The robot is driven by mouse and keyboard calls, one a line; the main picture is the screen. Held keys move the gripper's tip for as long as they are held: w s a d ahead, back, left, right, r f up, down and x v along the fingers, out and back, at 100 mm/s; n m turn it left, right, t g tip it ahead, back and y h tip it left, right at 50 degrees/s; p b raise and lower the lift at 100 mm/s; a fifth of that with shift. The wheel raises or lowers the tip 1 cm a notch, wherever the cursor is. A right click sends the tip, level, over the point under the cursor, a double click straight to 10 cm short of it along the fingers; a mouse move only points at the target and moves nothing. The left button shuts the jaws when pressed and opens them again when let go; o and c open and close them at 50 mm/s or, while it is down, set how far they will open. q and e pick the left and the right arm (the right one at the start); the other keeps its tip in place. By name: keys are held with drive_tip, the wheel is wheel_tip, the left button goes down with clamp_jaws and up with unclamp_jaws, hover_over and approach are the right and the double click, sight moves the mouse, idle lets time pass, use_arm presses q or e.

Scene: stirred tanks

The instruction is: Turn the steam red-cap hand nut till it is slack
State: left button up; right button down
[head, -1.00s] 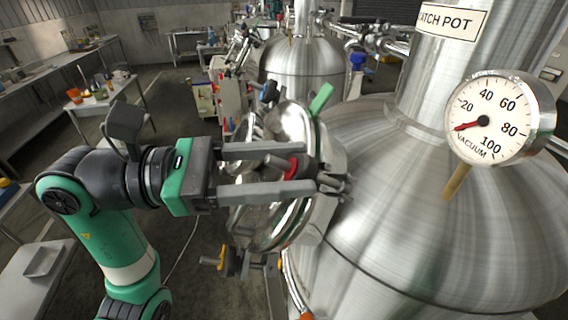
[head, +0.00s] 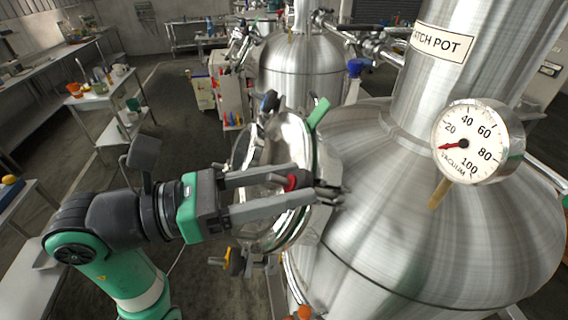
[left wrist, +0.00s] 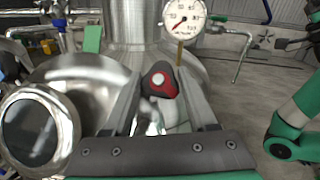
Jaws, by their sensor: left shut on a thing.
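The red-cap hand nut (head: 298,180) is a dark knob with a red part, at the right side of the round polished manway lid (head: 298,138). My left gripper (head: 312,189) reaches in from the left with its two long grey fingers either side of the nut, shut on it. In the left wrist view the nut (left wrist: 159,80) shows its red and black body and a pale centre between the fingers (left wrist: 158,92). The nut's far side and stem are partly hidden by the fingers. My right gripper does not show.
A large steel tank (head: 400,230) labelled CATCH POT stands right, with a vacuum gauge (head: 465,142) on it. A round sight glass (left wrist: 35,130) is close at left.

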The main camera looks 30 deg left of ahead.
use_arm(q)
drive_tip(key=shift+r+n+t+y+p, duration=0.25)
drive_tip(key=shift+n+y+p, duration=0.25)
drive_tip(key=shift+n+p, duration=0.65)
drive_tip(key=shift+f+n+p, duration=0.15)
drive_tip(key=shift+n+p, duration=0.15)
drive_tip(key=shift+n, duration=0.05)
drive_tip(key=shift+t+y, duration=0.25)
drive_tip(key=shift+y, duration=0.05)
drive_tip(key=o, duration=1.4)
drive_tip(key=shift+f, duration=0.1)
drive_tip(key=shift+c, duration=0.2)
